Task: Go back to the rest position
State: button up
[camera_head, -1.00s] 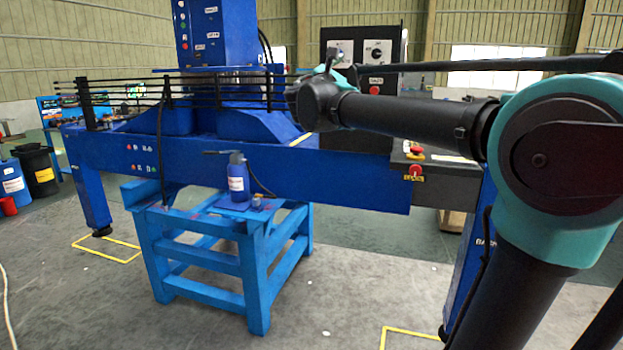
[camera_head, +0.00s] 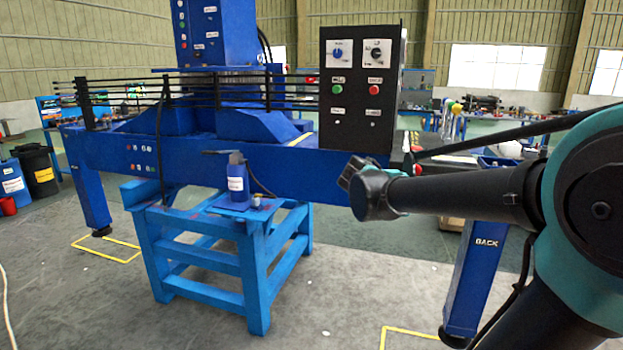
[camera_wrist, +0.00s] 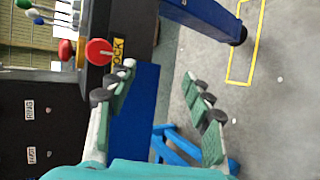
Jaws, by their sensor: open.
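My gripper shows in the wrist view (camera_wrist: 160,95), with its two green-padded fingers spread apart and nothing between them. Beyond the fingers are the blue beam of the crane stand (camera_wrist: 143,105) and the grey floor. In the head view my arm reaches in from the right, and its dark wrist end is in front of the right end of the blue crane stand (camera_head: 270,160). The gripper's fingers cannot be made out in the head view.
A black control box (camera_head: 358,90) with knobs and buttons stands behind my wrist. A blue work stand (camera_head: 255,285) carries a blue bottle (camera_head: 237,180). Red and other coloured knobs (camera_wrist: 99,51) are close to the left finger.

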jog(key=s+f+m+g+y, duration=0.4)
jog(key=s+f, duration=0.6)
jog(key=f, duration=0.6)
jog(key=s+a+f+m+y, duration=0.5)
jog(key=s+a+f+m, duration=0.1)
jog(key=s+f, duration=0.5)
jog(key=shift+s+a+f+m+g, duration=0.2)
jog(key=shift+s+a+m+g, duration=0.1)
jog(key=shift+s+a+m, duration=0.1)
